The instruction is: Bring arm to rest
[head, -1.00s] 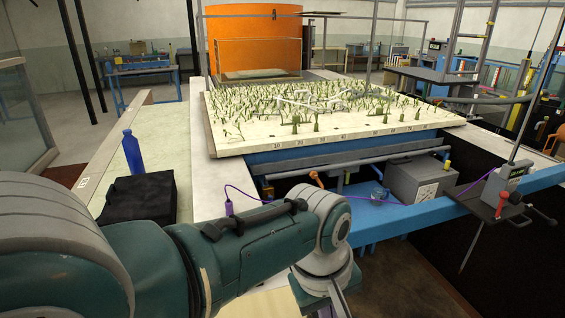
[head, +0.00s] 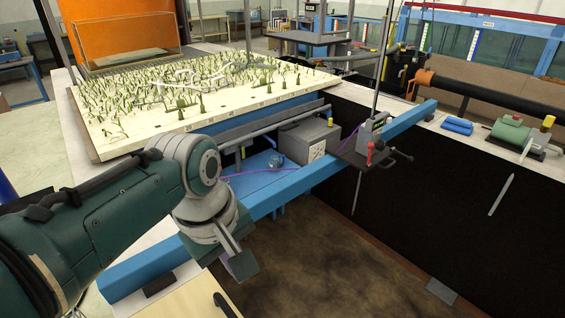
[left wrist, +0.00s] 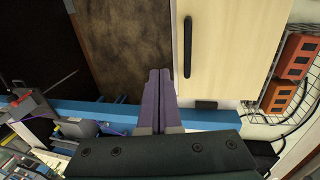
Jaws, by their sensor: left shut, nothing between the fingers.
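My left arm comes in from the left in the head view, with its dark green forearm (head: 110,215) reaching over the blue beam (head: 285,188). My left gripper (head: 242,266) hangs at its end, pointing down in front of the beam, and its fingers are hard to make out there. In the left wrist view the gripper's two purple-grey fingers (left wrist: 158,80) lie side by side, shut, with nothing between them. My right gripper is in neither view.
The pale cabinet (left wrist: 225,40) with a black handle is close to the left gripper. A planted flume bed (head: 200,95), a grey box (head: 310,138) and a clamp stand (head: 370,140) lie beyond. Open brown floor (head: 310,260) lies to the right of the arm.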

